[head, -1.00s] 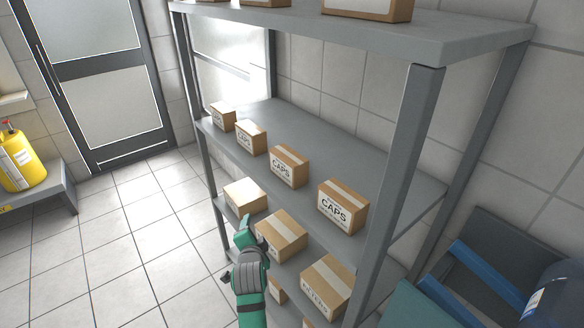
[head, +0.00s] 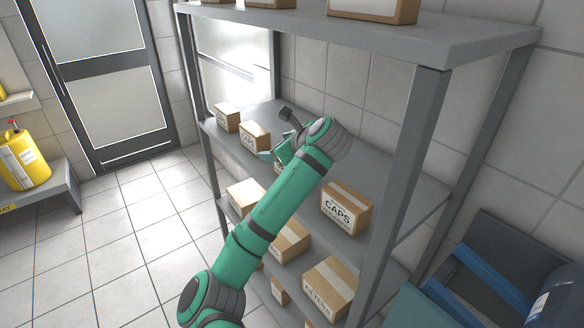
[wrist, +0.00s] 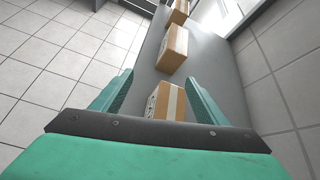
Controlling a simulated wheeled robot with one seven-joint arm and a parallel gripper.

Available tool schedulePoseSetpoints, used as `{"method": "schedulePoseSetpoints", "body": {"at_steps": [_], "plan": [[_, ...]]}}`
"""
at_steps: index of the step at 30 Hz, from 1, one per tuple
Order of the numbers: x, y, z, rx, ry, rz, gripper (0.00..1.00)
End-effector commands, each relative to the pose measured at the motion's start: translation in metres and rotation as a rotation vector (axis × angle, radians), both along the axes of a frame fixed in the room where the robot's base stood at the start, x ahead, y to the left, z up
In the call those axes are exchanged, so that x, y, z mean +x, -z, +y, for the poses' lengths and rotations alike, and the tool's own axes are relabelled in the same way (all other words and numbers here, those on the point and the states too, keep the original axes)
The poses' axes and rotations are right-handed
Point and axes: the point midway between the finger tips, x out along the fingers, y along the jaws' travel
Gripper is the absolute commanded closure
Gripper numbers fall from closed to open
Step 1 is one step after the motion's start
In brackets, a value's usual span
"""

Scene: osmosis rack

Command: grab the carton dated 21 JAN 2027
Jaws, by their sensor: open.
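My gripper (head: 281,137) is over the middle shelf in the head view, open and empty. In the wrist view my gripper (wrist: 160,98) has one finger to each side of a brown taped carton (wrist: 168,103), as seen along the fingers; I cannot tell how deep it sits between them. In the head view my arm hides most of that carton. Beyond it in the wrist view are a second carton (wrist: 173,48) and a third (wrist: 179,12). The CAPS carton (head: 346,208) stands at the near right of the shelf. No date is legible on any carton.
The grey middle shelf (head: 400,186) has more cartons (head: 226,117) (head: 254,135) at its far end. The upper shelf (head: 440,38) overhangs it, and a rack post (head: 408,160) stands at right. Other cartons (head: 329,287) sit below. The floor at left is clear.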

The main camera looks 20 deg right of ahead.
Motion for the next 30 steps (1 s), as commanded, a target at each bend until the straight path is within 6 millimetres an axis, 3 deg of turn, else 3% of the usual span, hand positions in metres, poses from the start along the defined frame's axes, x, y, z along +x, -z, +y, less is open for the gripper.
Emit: {"method": "schedulePoseSetpoints", "body": {"at_steps": [1,6,12,24,30], "plan": [[-0.012,0.001,-0.017,0.070,0.017,-0.005,0.33],[-0.045,0.013,-0.053,0.229,0.044,-0.022,0.33],[-0.066,0.023,-0.074,0.315,0.062,-0.038,0.33],[-0.026,0.043,-0.062,0.324,0.064,-0.040,0.33],[-0.015,0.048,-0.056,0.322,0.063,-0.040,0.33]]}}
